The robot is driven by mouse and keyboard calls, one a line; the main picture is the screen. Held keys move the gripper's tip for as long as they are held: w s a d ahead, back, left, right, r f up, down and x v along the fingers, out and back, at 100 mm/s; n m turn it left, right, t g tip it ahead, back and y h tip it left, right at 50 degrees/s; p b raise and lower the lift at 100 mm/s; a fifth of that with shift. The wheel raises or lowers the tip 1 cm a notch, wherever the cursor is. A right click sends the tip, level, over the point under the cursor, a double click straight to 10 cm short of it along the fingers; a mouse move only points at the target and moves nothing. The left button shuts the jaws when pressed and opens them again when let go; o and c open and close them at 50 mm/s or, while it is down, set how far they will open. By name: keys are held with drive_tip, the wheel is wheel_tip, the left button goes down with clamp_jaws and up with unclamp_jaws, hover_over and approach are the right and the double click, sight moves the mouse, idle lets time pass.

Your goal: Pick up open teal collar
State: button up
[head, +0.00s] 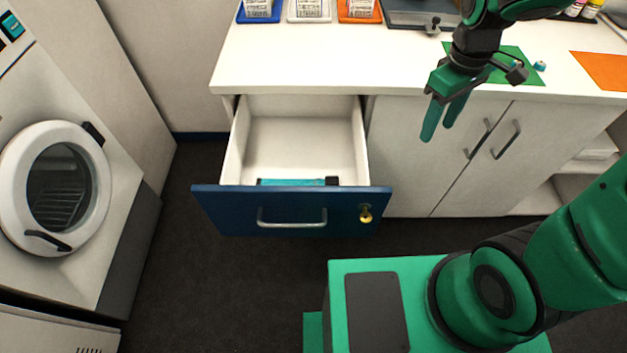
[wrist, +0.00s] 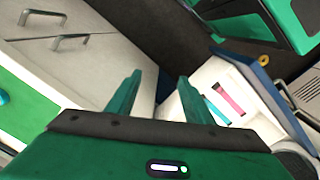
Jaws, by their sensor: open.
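A flat teal strip that looks like the open teal collar (head: 290,182) lies in the open drawer, just behind its front. It has a dark end at the right, and the drawer front partly hides it. In the wrist view a teal strip (wrist: 217,110) lies in the drawer beside a pink strip. My gripper (head: 440,125) is open and empty, with its fingers pointing down in front of the counter, right of the drawer and above it. Its two fingers (wrist: 159,82) also show apart in the wrist view, with the drawer off to their right.
The white drawer (head: 305,132) has a blue front (head: 235,214) with a handle and a yellow key. A pink strip (wrist: 231,97) lies inside. A small teal object (head: 540,66) is on a green mat (head: 515,55) on the counter. A washer (head: 100,190) stands left.

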drive_tip(key=w+a+f+n, duration=0.2)
drive_tip(key=a+f+n, duration=0.15)
drive_tip(key=a, duration=0.25)
drive_tip(key=w+a+f+n, duration=0.2)
drive_tip(key=a+f+n, duration=0.15)
drive_tip(key=a, duration=0.35)
drive_tip(key=n, duration=0.4)
hover_over(330, 179)
wheel_tip(330, 179, down, 6)
drive_tip(key=f, duration=0.5)
drive_tip(key=shift+a, duration=0.2)
drive_tip(key=shift+s+d+f, duration=0.1)
drive_tip(key=shift+d+f, duration=0.05)
drive_tip(key=shift+f, duration=1)
drive_tip(key=shift+d+f, duration=0.1)
drive_tip(key=shift+f, duration=1.7)
drive_tip(key=c, duration=1.1)
